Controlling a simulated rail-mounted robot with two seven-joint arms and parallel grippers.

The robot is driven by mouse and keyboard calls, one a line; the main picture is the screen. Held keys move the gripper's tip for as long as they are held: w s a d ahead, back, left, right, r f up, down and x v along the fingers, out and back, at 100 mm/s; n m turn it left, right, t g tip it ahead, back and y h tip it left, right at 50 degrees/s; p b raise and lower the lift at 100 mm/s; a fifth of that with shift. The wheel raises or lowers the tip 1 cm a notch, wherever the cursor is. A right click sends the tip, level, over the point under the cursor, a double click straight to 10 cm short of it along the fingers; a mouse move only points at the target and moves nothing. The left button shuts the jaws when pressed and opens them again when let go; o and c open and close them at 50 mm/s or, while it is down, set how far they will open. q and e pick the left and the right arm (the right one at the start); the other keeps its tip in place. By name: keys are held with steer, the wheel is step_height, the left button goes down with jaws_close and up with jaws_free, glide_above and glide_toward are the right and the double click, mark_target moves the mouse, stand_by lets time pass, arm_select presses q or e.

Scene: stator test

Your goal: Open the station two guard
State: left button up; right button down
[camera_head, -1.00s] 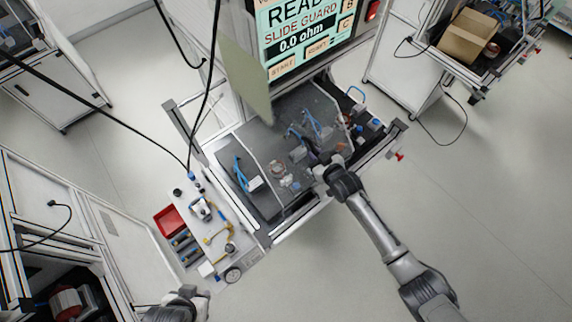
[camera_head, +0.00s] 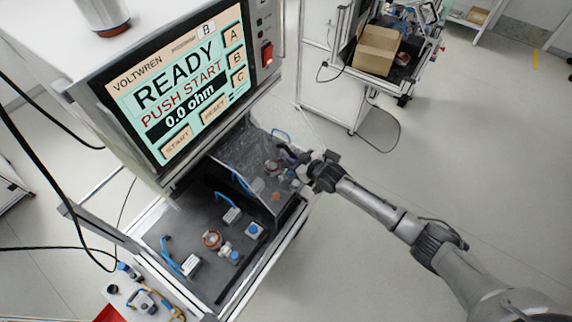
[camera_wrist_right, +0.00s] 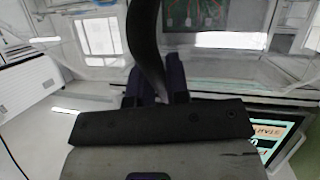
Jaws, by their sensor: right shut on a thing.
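The clear sliding guard (camera_head: 240,180) stands over the right part of the test bench in the head view. Another ring-like part shows dimly through the guard. My right gripper (camera_head: 303,158) is at the guard's right side. In the right wrist view its fingers (camera_wrist_right: 155,88) are shut around a dark curved handle (camera_wrist_right: 147,40). My left gripper is not in view. I cannot tell which bench part is station two.
The tester screen (camera_head: 185,85) above the bench reads READY, PUSH START, 0.0 ohm. A red switch (camera_head: 267,54) is at its right. A cart with a cardboard box (camera_head: 377,50) stands behind. The floor at the right is clear except for my arm.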

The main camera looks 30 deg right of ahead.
steer(key=shift+d+f, duration=0.1)
steer(key=shift+d, duration=0.15)
steer(key=c, duration=1.6)
jaws_free()
steer(key=shift+o, duration=1)
steer(key=shift+w+d, duration=0.1)
steer(key=v, duration=1.4)
steer(key=shift+b, duration=0.3)
